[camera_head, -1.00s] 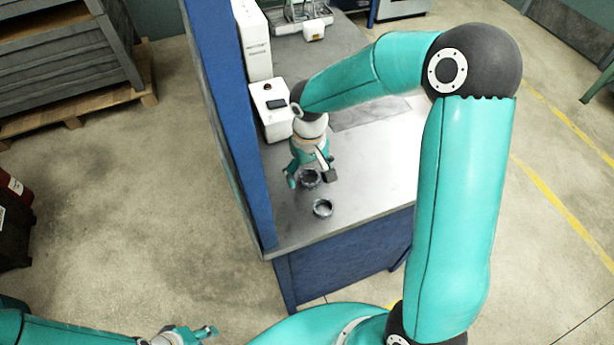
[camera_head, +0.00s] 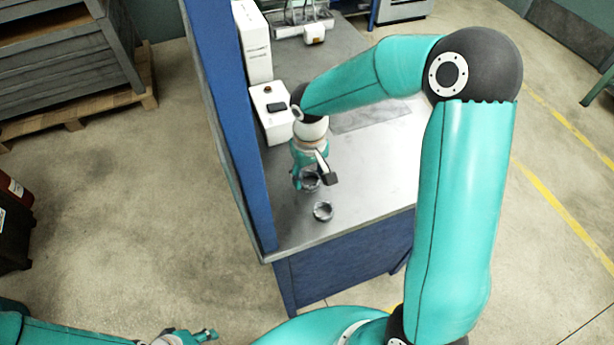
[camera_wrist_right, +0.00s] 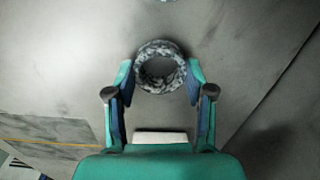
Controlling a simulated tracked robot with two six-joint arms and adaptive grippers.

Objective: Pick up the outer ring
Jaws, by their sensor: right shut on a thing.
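A dark grey mottled ring (camera_head: 311,186), which I take as the outer ring, stands on the grey bench top (camera_head: 372,180). It also shows in the right wrist view (camera_wrist_right: 160,88), between the two fingers. My right gripper (camera_head: 313,178) is shut on this ring, with one finger on each side of its outside wall. I cannot see any gap between ring and bench. A second, similar ring (camera_head: 323,211) lies nearer the bench's front edge, apart from the gripper. My left gripper (camera_head: 205,334) hangs low at the bottom edge, away from the bench; its fingers are too small to judge.
A blue post (camera_head: 225,120) rises along the bench's left side. A white box with a dark screen (camera_head: 270,112) and a taller white box (camera_head: 252,40) stand behind the gripper. A metal fixture (camera_head: 300,15) is at the back. The bench right of the rings is clear.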

